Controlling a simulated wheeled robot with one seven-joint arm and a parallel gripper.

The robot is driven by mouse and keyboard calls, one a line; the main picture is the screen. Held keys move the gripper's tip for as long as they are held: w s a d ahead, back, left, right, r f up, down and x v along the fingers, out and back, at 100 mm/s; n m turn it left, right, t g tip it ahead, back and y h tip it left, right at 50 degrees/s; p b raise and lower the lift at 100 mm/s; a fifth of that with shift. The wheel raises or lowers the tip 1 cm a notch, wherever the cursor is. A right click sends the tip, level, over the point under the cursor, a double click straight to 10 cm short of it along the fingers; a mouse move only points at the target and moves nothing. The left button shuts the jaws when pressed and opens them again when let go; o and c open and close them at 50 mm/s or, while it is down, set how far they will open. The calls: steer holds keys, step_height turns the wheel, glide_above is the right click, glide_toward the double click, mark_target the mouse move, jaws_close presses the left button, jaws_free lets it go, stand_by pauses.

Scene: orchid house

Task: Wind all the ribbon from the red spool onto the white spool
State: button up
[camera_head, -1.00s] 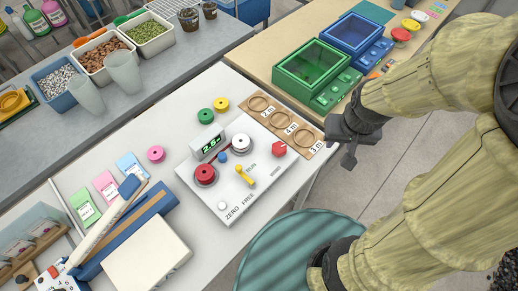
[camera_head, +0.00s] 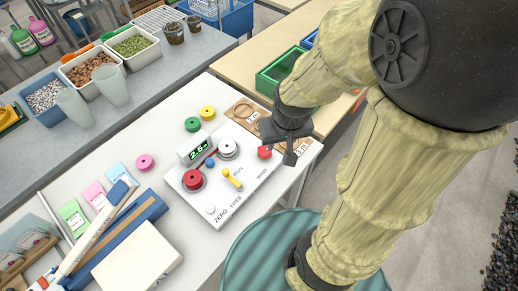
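The red spool (camera_head: 193,180) sits at the left of a white winding machine (camera_head: 218,213). The white spool (camera_head: 228,149) sits up and to its right on the same machine. A blue post (camera_head: 210,162) stands between them, with a thin strip of red ribbon (camera_head: 203,168) by the red spool. A small display (camera_head: 199,152) shows green digits, roughly 2.5. A yellow lever (camera_head: 233,180) is near the RUN and FREE labels. A red knob (camera_head: 264,152) is at the machine's right end. My gripper (camera_head: 280,148) is open beside and above this knob; contact cannot be told.
Green (camera_head: 192,124) and yellow (camera_head: 207,113) spools stand behind the machine, a pink one (camera_head: 145,162) to its left. A wooden board (camera_head: 243,108) with ring marks is partly hidden by my arm.

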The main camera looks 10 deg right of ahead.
mark_target(264, 150)
steer(key=o, duration=0.7)
steer(key=shift+w+f, duration=0.1)
steer(key=shift+w, duration=0.1)
steer(key=shift+c, duration=0.2)
steer(key=shift+o, duration=0.4)
steer(key=w+a+f+n+g+h+b, duration=0.1)
steer(key=w+a+f+n+g+b, duration=0.1)
steer(key=w, duration=0.6)
steer(key=w+a+f+n+g+h+b, duration=0.2)
steer(key=w+a+f+n+b, duration=0.2)
steer(key=w+f+n+b, duration=0.2)
steer(key=w+n, duration=0.2)
steer(key=n, duration=0.1)
steer(key=shift+w+g, duration=0.3)
steer(key=shift+w, duration=0.1)
steer(key=shift+w+a+n+h, duration=0.1)
steer(key=shift+w+n+h, duration=0.25)
steer(key=shift+n+h, duration=0.2)
steer(key=shift+f, duration=0.1)
steer(key=p+x, duration=0.2)
steer(key=x, duration=1.5)
steer(key=shift+s+f, duration=0.15)
steer(key=shift+s, duration=0.05)
